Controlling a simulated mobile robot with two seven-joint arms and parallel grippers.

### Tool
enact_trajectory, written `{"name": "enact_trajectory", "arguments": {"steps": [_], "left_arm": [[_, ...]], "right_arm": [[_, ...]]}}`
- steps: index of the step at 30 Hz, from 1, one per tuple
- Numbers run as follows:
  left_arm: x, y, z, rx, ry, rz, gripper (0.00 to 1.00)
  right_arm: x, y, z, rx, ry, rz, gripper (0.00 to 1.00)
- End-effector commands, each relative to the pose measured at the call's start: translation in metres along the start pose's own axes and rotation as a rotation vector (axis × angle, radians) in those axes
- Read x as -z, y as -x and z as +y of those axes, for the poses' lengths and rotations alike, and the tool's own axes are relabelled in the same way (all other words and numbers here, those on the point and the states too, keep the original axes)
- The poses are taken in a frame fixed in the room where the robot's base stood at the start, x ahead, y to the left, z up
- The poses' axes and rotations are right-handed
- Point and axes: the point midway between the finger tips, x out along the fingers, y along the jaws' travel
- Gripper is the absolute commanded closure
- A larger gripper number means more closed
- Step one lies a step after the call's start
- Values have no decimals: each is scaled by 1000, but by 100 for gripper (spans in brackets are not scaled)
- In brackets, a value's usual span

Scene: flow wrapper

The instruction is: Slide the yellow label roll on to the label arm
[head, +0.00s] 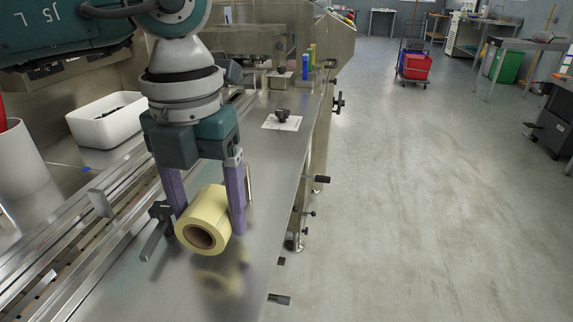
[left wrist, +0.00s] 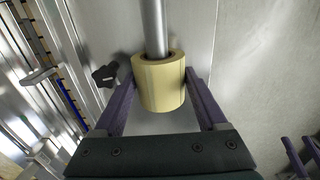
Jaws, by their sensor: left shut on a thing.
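The yellow label roll (head: 208,216) is a pale yellow cylinder with a brown core. It is held between the two purple fingers of my left gripper (head: 208,222), above the steel table. The left wrist view shows the roll (left wrist: 160,90) with a finger on each side. The label arm (left wrist: 155,25) is a round metal rod that appears to reach into the roll's far end; how deep is hidden. In the head view a bit of the rod (head: 249,184) shows behind the right finger. My right gripper (left wrist: 301,152) shows at the wrist view's edge, its purple fingers apart.
A black clamp knob (head: 160,211) is close left of the roll. Metal rails (head: 70,235) run along the left, with a white bin (head: 105,120) behind. A black knob on a white plate (head: 282,118) is farther back.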

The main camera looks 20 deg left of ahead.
Motion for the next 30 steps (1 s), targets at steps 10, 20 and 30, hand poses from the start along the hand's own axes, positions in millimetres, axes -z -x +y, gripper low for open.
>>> {"name": "enact_trajectory", "arguments": {"steps": [10, 20, 30], "left_arm": [[-35, -4, 0, 0, 1, -2, 84], [-53, -1, -1, 1, -1, -1, 84], [-55, 0, 0, 0, -1, 0, 84]], "right_arm": [[-8, -27, -2, 2, -3, 2, 34], [-11, -39, -2, 2, -3, 3, 34], [-11, -39, -2, 2, -3, 3, 34]]}}
